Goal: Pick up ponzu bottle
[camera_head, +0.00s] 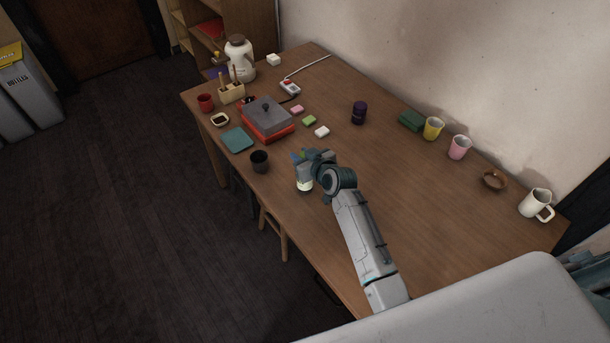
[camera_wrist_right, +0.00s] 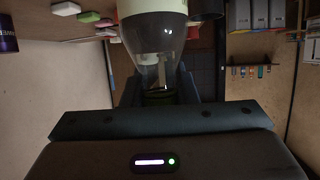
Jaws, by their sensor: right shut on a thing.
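The ponzu bottle (camera_head: 304,184) is at the front edge of the table (camera_head: 400,220), partly hidden by my right gripper (camera_head: 312,160). Its pale label shows below the fingers in the head view. In the right wrist view the bottle (camera_wrist_right: 153,38) shows a see-through shoulder and neck, with a pale band at the top of the picture. My right gripper (camera_wrist_right: 158,95) is shut on its neck. I cannot tell whether the bottle's base touches the table. My left gripper is not in view.
A black cup (camera_head: 259,161) stands left of the bottle. Beyond are a teal square (camera_head: 237,139), a grey-lidded red box (camera_head: 267,118), small blocks and a dark purple can (camera_head: 359,112). Cups, a brown bowl (camera_head: 495,180) and a white mug (camera_head: 536,204) line the wall side. The table's middle is clear.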

